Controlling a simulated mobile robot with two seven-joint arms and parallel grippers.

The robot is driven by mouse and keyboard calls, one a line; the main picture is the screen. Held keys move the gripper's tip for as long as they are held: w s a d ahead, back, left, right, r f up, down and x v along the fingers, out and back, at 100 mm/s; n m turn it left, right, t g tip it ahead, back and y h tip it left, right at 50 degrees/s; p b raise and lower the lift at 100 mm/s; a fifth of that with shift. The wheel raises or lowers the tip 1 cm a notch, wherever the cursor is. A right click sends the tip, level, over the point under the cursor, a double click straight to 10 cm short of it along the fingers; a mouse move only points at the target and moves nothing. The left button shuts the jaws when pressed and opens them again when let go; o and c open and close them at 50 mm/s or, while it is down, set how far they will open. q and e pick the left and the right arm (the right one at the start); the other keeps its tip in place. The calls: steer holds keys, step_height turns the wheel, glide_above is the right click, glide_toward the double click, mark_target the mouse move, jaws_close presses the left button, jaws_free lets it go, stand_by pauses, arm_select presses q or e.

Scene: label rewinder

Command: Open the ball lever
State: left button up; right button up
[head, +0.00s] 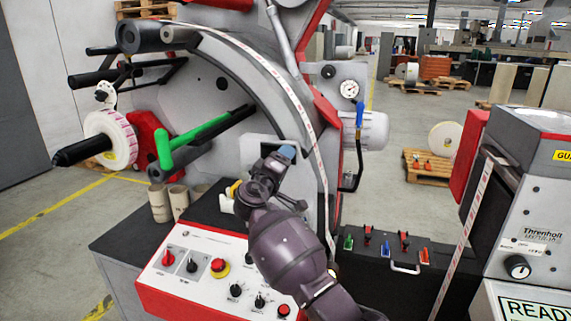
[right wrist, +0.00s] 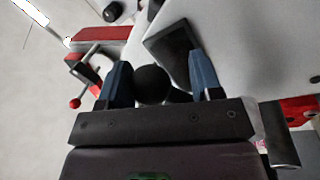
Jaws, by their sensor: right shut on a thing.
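The ball lever's round black knob (right wrist: 152,85) sits between the two blue fingers of my right gripper (right wrist: 162,82) in the right wrist view. The gripper is shut on it. A dark stem shows beside the ball. In the head view my right gripper (head: 286,153) is at the machine's grey front face, below the big curved plate. There the ball is hidden behind the gripper and wrist. My left gripper is not in view.
The red-and-white control panel (head: 215,270) lies below my right arm. A white label web (head: 320,160) runs down just right of the gripper. A green-handled bar (head: 200,132) sticks out to the left. Cardboard cores (head: 160,203) stand on the dark bench.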

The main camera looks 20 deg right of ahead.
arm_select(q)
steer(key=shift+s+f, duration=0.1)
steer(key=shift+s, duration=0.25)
arm_select(e)
steer(key=shift+a+r, duration=0.3)
steer(key=shift+r, duration=0.15)
steer(key=shift+c, duration=0.3)
steer(key=o, duration=0.9)
steer(key=shift+w, duration=0.1)
steer(key=o, duration=0.5)
steer(key=shift+w+a+f, duration=0.1)
steer(key=shift+w+f, duration=0.05)
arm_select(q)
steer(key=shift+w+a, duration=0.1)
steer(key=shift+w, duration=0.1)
arm_select(e)
steer(key=shift+f, duration=0.1)
